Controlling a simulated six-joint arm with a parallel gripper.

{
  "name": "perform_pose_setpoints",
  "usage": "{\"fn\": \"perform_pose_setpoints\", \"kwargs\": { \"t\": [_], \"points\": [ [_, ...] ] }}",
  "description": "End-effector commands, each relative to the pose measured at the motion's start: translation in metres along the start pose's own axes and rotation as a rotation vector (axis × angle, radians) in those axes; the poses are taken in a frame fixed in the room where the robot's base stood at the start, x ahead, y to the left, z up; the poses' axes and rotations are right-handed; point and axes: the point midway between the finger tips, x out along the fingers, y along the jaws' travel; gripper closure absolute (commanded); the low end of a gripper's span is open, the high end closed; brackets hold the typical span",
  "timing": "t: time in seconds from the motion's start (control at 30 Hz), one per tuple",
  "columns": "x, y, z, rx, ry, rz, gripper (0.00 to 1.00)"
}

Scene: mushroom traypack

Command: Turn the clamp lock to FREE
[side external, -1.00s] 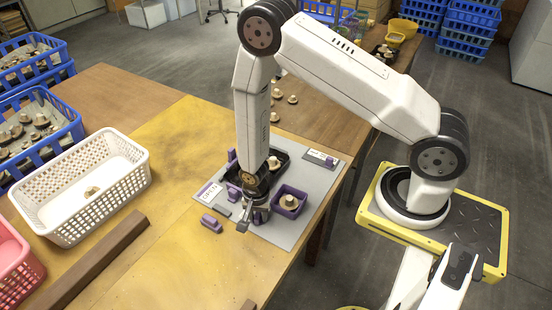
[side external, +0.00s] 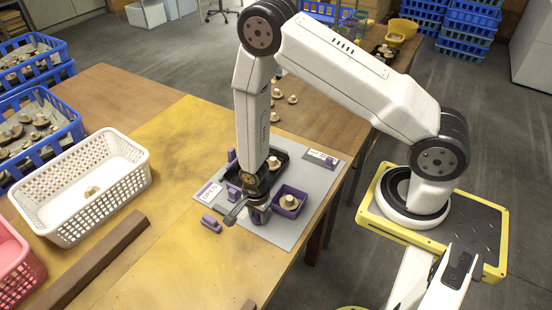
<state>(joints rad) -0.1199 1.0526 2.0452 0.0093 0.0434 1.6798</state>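My gripper (side external: 246,214) points down over the front part of the grey mat (side external: 262,237), just left of a purple tray (side external: 303,203) holding a mushroom. One grey finger reaches out to the left; the fingertip gap is not clear. A small plate (side external: 315,155) with lettering and a purple knob (side external: 329,161) lies at the mat's far right corner. A white label (side external: 209,191) with dark lettering lies at its left edge, near purple upright parts (side external: 232,156). Which purple part is the clamp lock, and its setting, I cannot tell.
A black tray (side external: 283,158) lies on the mat, partly behind my arm. A loose purple piece (side external: 211,223) lies left of the gripper. A white basket (side external: 72,228) and a wooden bar (side external: 95,262) stand further left. The yellowish tabletop between is clear.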

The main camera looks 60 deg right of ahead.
Motion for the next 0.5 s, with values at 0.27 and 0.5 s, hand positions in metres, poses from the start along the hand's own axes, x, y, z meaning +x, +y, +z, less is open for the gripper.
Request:
{"fn": "perform_pose_setpoints", "kwargs": {
  "t": [0.27,0.5],
  "points": [
    [-0.005,-0.001,0.001,-0.002,0.0,-0.004,0.24],
    [-0.02,0.0,0.0,-0.002,0.0,-0.003,0.24]
  ]
}}
